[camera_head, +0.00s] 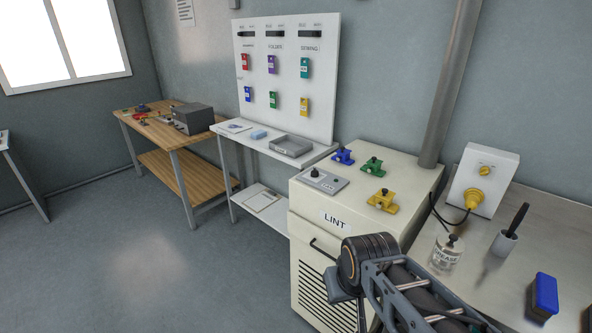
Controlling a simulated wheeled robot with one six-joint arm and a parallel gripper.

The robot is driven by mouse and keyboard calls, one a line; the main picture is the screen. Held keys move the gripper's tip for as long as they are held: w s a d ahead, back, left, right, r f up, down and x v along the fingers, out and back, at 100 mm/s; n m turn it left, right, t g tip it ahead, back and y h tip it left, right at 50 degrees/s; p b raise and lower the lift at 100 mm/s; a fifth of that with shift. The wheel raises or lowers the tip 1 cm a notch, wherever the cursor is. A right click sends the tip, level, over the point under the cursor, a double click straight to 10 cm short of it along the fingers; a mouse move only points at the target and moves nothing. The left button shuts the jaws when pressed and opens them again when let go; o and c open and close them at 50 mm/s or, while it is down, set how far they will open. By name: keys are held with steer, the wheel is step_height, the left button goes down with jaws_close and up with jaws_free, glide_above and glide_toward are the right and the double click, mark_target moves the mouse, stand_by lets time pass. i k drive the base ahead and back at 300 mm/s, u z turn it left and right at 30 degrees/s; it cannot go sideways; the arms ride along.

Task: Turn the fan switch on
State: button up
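No part in view carries a readable fan label, so I cannot tell for sure which control is the fan switch. A grey plate with a black knob (316,174) lies on top of the cream LINT cabinet (334,243). A white box (497,165) at the right has a small yellow knob (484,171) and a yellow plug (473,198) with a black cable. My arm reaches in from the bottom, in front of the cabinet. Its dark end, my gripper (336,285), is apart from both controls. Its fingers cannot be made out.
Blue (343,156), green (372,166) and yellow (382,201) clamp-like parts stand on the cabinet. A grey pipe (452,80) rises behind. Floor at left is clear.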

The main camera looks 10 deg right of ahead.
mark_target(314, 173)
steer(key=u, duration=0.45)
steer(key=i, duration=1.1)
steer(key=z, duration=0.55)
